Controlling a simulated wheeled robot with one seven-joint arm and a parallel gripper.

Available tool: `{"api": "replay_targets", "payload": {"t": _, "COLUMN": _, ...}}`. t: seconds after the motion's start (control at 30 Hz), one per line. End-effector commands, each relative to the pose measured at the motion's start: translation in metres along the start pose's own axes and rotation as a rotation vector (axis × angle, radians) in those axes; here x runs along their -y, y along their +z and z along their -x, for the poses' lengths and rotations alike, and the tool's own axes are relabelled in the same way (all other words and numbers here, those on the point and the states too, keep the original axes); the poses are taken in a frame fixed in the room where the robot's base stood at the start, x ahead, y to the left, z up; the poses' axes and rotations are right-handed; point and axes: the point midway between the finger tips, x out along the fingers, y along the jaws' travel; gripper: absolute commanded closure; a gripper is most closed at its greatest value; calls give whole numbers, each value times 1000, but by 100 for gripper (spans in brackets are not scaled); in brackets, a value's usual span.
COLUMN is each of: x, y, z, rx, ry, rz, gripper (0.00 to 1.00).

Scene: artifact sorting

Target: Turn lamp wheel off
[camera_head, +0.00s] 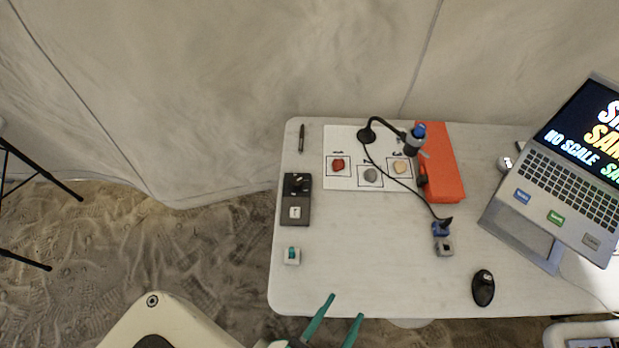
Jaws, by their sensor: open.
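A small gooseneck lamp stands at the back of the white table, with its black base (367,135) on a white sheet and its blue-and-grey head (415,138) to the right. Its black cable runs forward to a small blue-and-grey unit (442,239) right of the table's middle. This unit has a dark spot on its top; I cannot tell whether that is the wheel or how it is set. My gripper (347,304), with two teal fingers, is open and empty at the table's front edge. It is to the left and in front of the unit.
A dark device (295,212) and a small teal-knobbed box (292,255) are at the left. Three stones lie on the sheet (343,133). An orange case (447,180), laptop on a stand (568,190) and black mouse (483,288) are at the right. The front middle is clear.

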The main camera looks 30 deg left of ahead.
Motion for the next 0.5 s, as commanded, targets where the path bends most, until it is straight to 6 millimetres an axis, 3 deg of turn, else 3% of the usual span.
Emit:
{"api": "replay_targets", "payload": {"t": 0.27, "x": 71, "y": -5, "z": -82, "rx": -42, "ry": -104, "rz": -262, "gripper": 51}}
{"api": "replay_targets", "payload": {"t": 0.5, "x": 156, "y": -34, "z": -148, "rx": -53, "ry": -283, "rz": -451, "gripper": 51}}
